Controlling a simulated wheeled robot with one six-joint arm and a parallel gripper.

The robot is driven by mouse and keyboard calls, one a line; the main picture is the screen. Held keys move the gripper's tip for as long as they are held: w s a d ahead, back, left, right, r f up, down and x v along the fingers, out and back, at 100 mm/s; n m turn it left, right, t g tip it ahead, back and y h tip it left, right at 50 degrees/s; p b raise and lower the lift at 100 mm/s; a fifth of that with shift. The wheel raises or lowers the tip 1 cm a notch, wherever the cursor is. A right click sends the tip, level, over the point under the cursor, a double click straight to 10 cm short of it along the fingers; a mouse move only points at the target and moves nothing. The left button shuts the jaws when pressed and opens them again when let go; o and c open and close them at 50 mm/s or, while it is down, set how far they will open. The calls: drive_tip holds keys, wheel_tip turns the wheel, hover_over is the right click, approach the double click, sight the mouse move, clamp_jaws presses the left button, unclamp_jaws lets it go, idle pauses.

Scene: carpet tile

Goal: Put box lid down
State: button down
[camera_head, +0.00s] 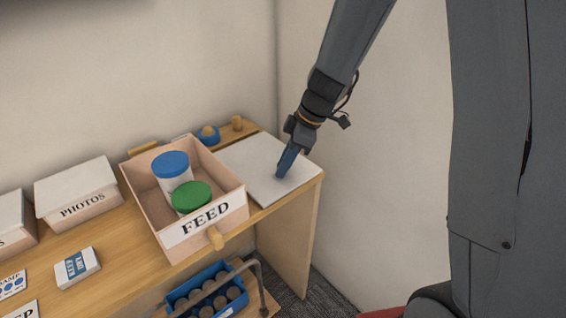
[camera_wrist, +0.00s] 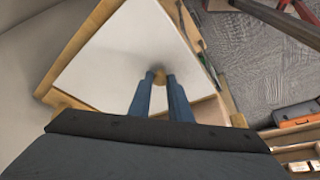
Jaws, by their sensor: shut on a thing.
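The box lid (camera_head: 252,166) is a flat white panel at the right end of the wooden table, beside the FEED box. It lies flat on the tabletop or very close above it; I cannot tell if it touches. My gripper (camera_head: 283,172) comes down onto the lid from above. In the wrist view the lid (camera_wrist: 118,52) fills the upper middle, and my gripper's blue fingers (camera_wrist: 158,84) are shut on its small wooden knob (camera_wrist: 159,76). The open FEED box (camera_head: 203,226) holds a blue-capped jar (camera_head: 171,166) and a green-capped jar (camera_head: 191,197).
A PHOTOS box (camera_head: 78,192) stands to the left. A small white-and-blue box (camera_head: 77,267) lies in front of it. A blue cup (camera_head: 208,135) and a wooden piece (camera_head: 237,123) are behind the lid. A blue crate (camera_head: 208,294) sits below. The wall is close behind.

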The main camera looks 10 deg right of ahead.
drive_tip(key=shift+f, duration=0.15)
drive_tip(key=c, duration=1.6)
unclamp_jaws()
drive_tip(key=shift+c, duration=0.2)
drive_tip(key=b+v, duration=0.3)
drive_tip(key=v, duration=0.9)
drive_tip(key=s+d+f+m+h, duration=0.2)
drive_tip(key=s+d+f+m, duration=0.1)
drive_tip(key=s+f+m, duration=0.2)
drive_tip(key=s+d+f+m+h, duration=0.2)
drive_tip(key=s+d+f+m, duration=0.2)
drive_tip(key=s+m, duration=0.6)
drive_tip(key=shift+s+d+f+m, duration=0.25)
drive_tip(key=shift+f+m, duration=0.15)
drive_tip(key=shift+f, duration=0.75)
